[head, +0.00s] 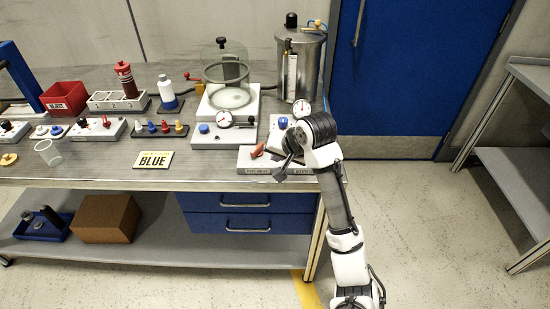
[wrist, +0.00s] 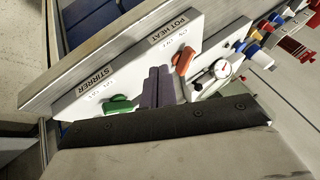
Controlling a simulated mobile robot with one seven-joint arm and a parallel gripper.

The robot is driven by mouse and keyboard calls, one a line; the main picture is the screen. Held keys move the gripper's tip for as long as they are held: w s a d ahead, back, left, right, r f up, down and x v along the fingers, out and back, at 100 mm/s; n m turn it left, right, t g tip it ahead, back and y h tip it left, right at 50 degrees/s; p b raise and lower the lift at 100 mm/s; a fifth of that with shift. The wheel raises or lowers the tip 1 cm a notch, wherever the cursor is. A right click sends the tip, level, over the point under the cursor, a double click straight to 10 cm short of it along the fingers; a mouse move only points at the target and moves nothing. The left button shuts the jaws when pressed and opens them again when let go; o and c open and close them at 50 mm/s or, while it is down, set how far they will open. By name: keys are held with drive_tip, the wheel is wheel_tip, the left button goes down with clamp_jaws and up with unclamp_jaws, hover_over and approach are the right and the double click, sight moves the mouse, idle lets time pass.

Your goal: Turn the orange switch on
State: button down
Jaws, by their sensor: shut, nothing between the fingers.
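The orange switch (head: 257,151) is a lever on the light panel marked POT HEAT (head: 258,170) at the bench's front edge. In the wrist view the orange switch (wrist: 184,61) lies slanted below small ON and OFF marks; I cannot tell which mark it points to. My gripper (head: 280,172) is over the front of the panel, right of the orange switch. In the wrist view my gripper (wrist: 158,72) is shut and empty, its fingertips just left of the orange switch. I cannot tell whether they touch it.
A green switch (wrist: 119,105) marked STIRRER sits left of my fingers in the wrist view. A gauge panel (head: 224,118) with a blue knob stands beside the switch panel. A glass bell jar (head: 226,75) and a metal drum (head: 301,65) stand behind.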

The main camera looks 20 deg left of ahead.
drive_tip(key=s+a+v, duration=0.1)
drive_tip(key=v, duration=0.5)
drive_tip(key=shift+r+b, duration=0.15)
drive_tip(key=shift+b, duration=0.2)
drive_tip(key=shift+d, duration=0.1)
